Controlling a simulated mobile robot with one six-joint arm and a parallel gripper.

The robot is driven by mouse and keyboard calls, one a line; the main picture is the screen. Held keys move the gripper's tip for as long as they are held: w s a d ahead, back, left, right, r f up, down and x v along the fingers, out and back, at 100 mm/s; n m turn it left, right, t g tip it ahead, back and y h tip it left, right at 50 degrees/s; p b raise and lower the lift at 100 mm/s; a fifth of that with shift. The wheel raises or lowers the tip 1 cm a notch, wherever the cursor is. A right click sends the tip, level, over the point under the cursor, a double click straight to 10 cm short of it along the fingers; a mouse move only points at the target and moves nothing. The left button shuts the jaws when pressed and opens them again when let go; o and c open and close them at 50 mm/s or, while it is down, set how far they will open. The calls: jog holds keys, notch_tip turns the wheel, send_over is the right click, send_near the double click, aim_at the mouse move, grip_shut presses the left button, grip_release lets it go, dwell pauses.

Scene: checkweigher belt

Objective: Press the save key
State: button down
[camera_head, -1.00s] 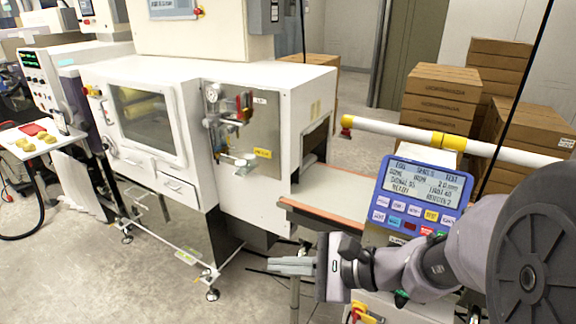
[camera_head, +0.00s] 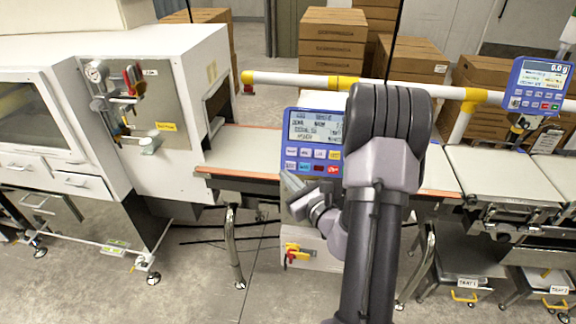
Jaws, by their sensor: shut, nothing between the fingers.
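Below the screen are rows of small coloured keys: white, blue, dark red, yellow and red. The key labels are too small to read, so I cannot tell which is the save key. My gripper (camera_head: 287,179) is shut and empty, in front of the panel's lower left part, just below the lower row of keys. I cannot tell whether it touches the panel. My arm hides the panel's right side.
A second blue panel (camera_head: 540,85) on the right reads about 6.0 g. A white and yellow rail (camera_head: 300,79) runs behind the first panel. A white machine (camera_head: 180,80) stands at left, a pale belt (camera_head: 245,147) leaving it. Cardboard boxes (camera_head: 333,42) are stacked behind.

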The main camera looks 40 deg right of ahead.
jog(key=shift+d, duration=0.1)
jog(key=shift+w+d+f+b, duration=0.15)
jog(key=shift+w+d+f, duration=0.5)
jog(key=shift+w+d, duration=0.25)
jog(key=shift+w+d+f+b, duration=0.1)
jog(key=shift+w+d+f, duration=0.65)
jog(key=shift+d, duration=0.25)
jog(key=shift+w+d+f+b, duration=0.15)
jog(key=shift+w+d+f, duration=0.45)
jog(key=shift+w+d, duration=0.35)
jog(key=shift+w+d+f, duration=0.2)
jog(key=shift+d, duration=0.1)
jog(key=shift+w+d+f+b, duration=0.2)
jog(key=shift+w+d+b, duration=0.05)
jog(key=shift+b, duration=0.1)
dwell(0.6)
jog(key=shift+s+a+r, duration=0.4)
jog(key=shift+s+a, duration=0.1)
jog(key=shift+a, duration=0.05)
dwell(0.3)
jog(key=shift+s+a+r, duration=0.6)
jog(key=shift+s+a, duration=0.15)
jog(key=shift+a, duration=0.1)
jog(key=shift+s+a+r, duration=0.55)
jog(key=shift+s+a, duration=0.15)
jog(key=shift+a, duration=0.15)
